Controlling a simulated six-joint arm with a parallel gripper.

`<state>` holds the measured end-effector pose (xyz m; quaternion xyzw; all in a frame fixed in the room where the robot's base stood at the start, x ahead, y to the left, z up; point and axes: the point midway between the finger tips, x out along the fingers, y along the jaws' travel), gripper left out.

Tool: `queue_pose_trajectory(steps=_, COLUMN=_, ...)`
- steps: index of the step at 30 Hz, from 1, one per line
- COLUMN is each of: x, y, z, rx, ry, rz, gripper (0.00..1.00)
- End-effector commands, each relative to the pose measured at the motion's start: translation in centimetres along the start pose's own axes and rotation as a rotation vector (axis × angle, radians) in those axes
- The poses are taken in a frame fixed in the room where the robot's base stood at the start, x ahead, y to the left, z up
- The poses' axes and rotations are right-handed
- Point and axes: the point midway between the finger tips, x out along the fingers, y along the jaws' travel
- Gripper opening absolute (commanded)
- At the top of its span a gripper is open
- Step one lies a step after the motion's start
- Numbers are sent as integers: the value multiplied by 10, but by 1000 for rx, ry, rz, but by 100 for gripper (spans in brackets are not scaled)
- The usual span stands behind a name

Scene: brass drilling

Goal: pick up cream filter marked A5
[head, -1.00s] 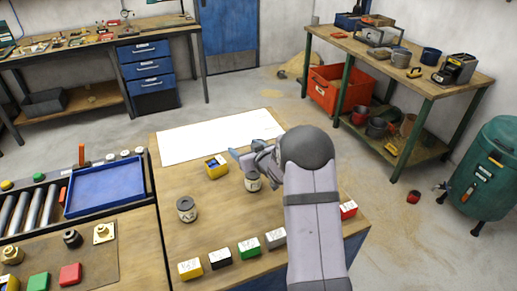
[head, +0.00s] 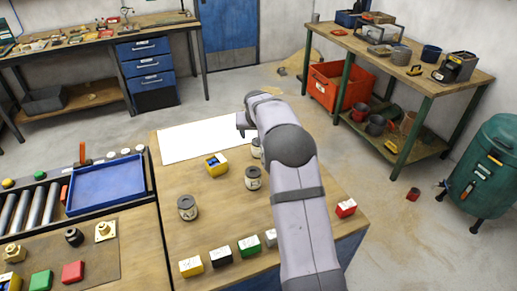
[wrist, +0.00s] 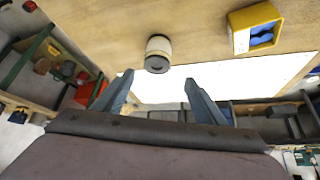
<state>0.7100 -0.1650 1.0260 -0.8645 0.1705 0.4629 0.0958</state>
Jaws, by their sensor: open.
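Three cream filters with dark tops stand upright on the wooden bench. One is at the left (head: 187,208), one is at the middle (head: 253,178), and one farther back (head: 256,148) is partly hidden by my arm. I cannot read a mark A5 on any of them. In the wrist view, one cream filter (wrist: 158,48) stands beyond the fingertips, lined up with the gap and apart from them. My gripper (wrist: 158,79) is open and empty. In the head view my arm largely hides it; a dark part shows over the white sheet.
A yellow box with blue contents (head: 217,165) stands left of the back filters; it also shows in the wrist view (wrist: 255,27). A white sheet (head: 195,140) lies at the back. Several coloured blocks line the front. A blue tray (head: 105,188) is at the left.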

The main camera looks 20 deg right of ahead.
Motion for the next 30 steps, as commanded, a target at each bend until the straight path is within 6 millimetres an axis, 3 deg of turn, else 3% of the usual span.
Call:
queue_pose_trajectory(steps=23, x=24, y=3, z=3, rx=-5, ry=-16, rz=6, gripper=65)
queue_pose_trajectory(steps=30, x=42, y=6, z=1, rx=-5, ry=-18, rz=7, gripper=65)
